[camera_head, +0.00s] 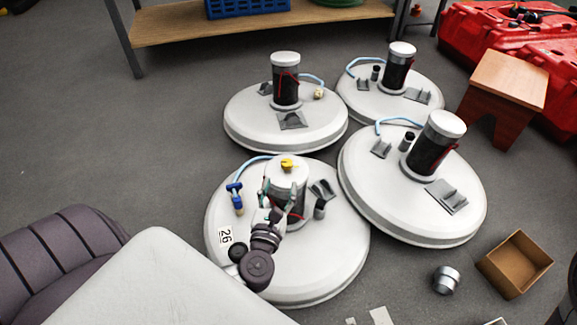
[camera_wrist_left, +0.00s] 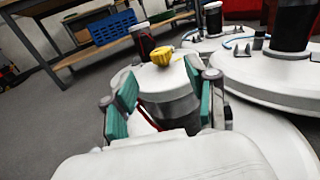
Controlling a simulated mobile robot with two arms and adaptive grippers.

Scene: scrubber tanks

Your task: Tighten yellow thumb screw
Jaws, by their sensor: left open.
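The yellow thumb screw (camera_head: 287,163) sits on the white top of the canister of the nearest scrubber tank (camera_head: 330,262). In the left wrist view the yellow thumb screw (camera_wrist_left: 162,56) stands on the white cap, just beyond the fingertips. My left gripper (camera_head: 277,190) is at the near side of that canister. Its teal-padded fingers (camera_wrist_left: 160,92) are open, apart, with nothing held between them; the canister's dark body shows behind the gap. Whether a finger touches the canister, I cannot tell. My right gripper does not show.
Three more tank lids with canisters stand behind and to the right, such as the right one (camera_head: 370,205). A blue hose valve (camera_head: 236,195) lies on the near lid. An open cardboard box (camera_head: 515,264) and metal cup (camera_head: 446,280) are at right.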

